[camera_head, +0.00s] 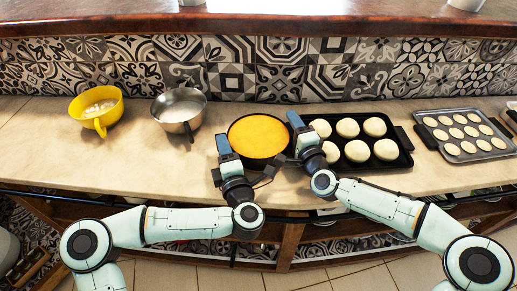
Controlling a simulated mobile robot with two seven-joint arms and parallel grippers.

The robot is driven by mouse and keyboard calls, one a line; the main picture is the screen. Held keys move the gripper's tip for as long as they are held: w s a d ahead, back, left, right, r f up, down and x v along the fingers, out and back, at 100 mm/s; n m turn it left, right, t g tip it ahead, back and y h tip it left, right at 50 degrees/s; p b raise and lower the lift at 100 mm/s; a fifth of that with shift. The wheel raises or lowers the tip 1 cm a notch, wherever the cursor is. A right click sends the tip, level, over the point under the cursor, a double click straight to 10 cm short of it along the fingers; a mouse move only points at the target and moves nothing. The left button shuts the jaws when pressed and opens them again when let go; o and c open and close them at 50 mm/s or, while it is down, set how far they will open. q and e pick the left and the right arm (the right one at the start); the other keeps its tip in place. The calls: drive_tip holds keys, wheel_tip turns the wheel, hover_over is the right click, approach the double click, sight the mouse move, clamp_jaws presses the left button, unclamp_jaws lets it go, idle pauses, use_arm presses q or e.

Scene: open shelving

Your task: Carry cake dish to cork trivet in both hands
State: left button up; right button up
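The cake dish (258,157) is a round dark pan filled with a smooth yellow-orange cake. It sits on the counter near the middle, and its left and right edges are partly covered by my grippers. My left gripper (223,147) is at the dish's left side. My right gripper (296,122) is at its right side, between the dish and a dark baking tray. The view does not show whether the fingers are open or shut, or whether they touch the dish. I cannot make out a cork trivet.
A yellow bowl (96,108) and a metal pan (180,108) stand to the left. The dark baking tray (404,140) of pale rounds is close on the right, with a metal muffin tray (464,151) beyond. The counter (60,150) is clear at front left. A tiled wall (230,75) stands behind.

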drive_tip(key=shift+f, duration=0.7)
use_arm(q)
drive_tip(key=shift+s+d, duration=0.15)
drive_tip(key=shift+s, duration=0.05)
use_arm(e)
drive_tip(key=shift+s, duration=0.1)
use_arm(q)
drive_tip(key=v, duration=0.7)
drive_tip(key=shift+s, duration=0.3)
use_arm(e)
drive_tip(key=shift+f+g, duration=0.1)
drive_tip(key=shift+g, duration=0.2)
drive_tip(key=v, duration=0.6)
drive_tip(key=shift+s+d, duration=0.1)
drive_tip(key=shift+d, duration=0.15)
drive_tip(key=shift+s+d+r, duration=0.15)
drive_tip(key=shift+s+r, duration=0.1)
drive_tip(key=shift+s, duration=0.55)
drive_tip(key=shift+r, duration=0.15)
